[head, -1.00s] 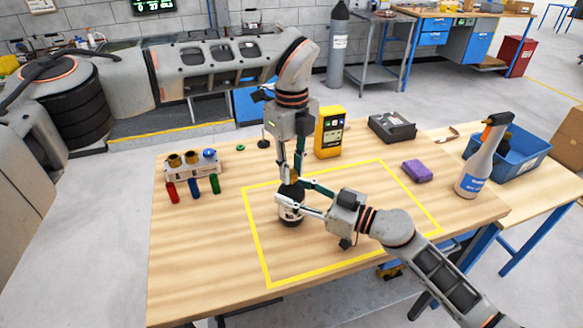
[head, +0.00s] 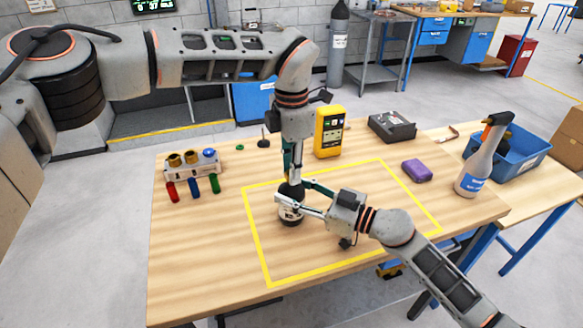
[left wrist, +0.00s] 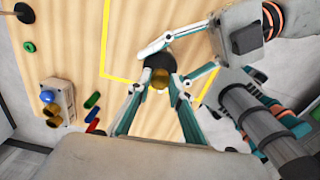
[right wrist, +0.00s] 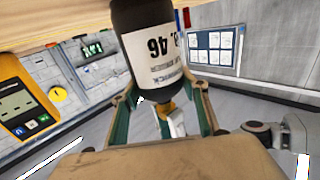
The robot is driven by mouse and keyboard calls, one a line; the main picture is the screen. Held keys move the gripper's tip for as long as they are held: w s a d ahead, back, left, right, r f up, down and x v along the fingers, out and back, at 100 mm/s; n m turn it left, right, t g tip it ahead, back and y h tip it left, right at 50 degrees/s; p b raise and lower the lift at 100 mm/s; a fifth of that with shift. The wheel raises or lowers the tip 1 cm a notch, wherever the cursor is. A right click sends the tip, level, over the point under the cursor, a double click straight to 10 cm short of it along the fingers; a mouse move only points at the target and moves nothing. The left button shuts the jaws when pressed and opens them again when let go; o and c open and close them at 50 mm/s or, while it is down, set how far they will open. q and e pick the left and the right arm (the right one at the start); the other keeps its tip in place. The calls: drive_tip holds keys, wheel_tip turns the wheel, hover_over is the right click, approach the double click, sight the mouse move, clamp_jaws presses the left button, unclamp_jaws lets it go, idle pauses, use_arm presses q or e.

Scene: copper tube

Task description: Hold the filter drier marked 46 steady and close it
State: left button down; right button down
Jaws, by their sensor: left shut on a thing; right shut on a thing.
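The filter drier marked 46 is a dark bottle-shaped body (head: 291,215) with a white label. It stands upright inside the yellow outline on the table. Its label with 46 shows upside down in the right wrist view (right wrist: 158,50). A brass cap (left wrist: 160,80) sits at its top. My left gripper (head: 291,180) comes from above, shut on the brass cap; it also shows in the left wrist view (left wrist: 155,88). My right gripper (head: 292,204) comes from the right, low, shut around the drier's body. The joint between cap and body is partly hidden by the fingers.
A rack (head: 192,166) with brass and blue-topped pieces stands at left, with red, blue and green cylinders (head: 194,187) before it. A yellow meter (head: 329,132), purple sponge (head: 417,170) and spray bottle (head: 480,160) stand behind and right. The front of the table is clear.

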use_arm(q)
drive_tip(key=m, duration=0.6)
drive_tip(key=shift+m, duration=0.4)
drive_tip(key=c, duration=1.8)
unclamp_jaws()
drive_tip(key=shift+o, duration=0.2)
wheel_tip(320, 180, up, 12)
use_arm(e)
drive_tip(key=c, duration=1)
unclamp_jaws()
drive_tip(key=shift+c, duration=0.2)
